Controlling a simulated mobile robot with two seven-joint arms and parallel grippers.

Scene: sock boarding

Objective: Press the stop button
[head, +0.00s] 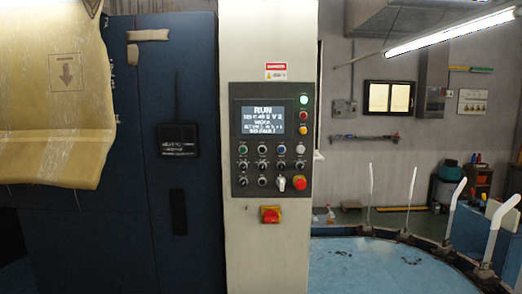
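A dark control panel (235,120) is on the front of a pale upright column in the middle of the head view. Its screen (269,116) reads RUN. A large red button (299,183) sits at the panel's lower right, beside a pale selector knob (281,183). A red-and-yellow switch (270,214) is below the panel. Labels are too small to read, so I cannot tell which control is marked stop. Neither gripper is in view.
A blue round table (340,262) with upright white sock boards (410,185) stands at right. Dark blue cabinets (165,70) and hanging yellowish sheeting (60,110) are at left. Nothing blocks the panel.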

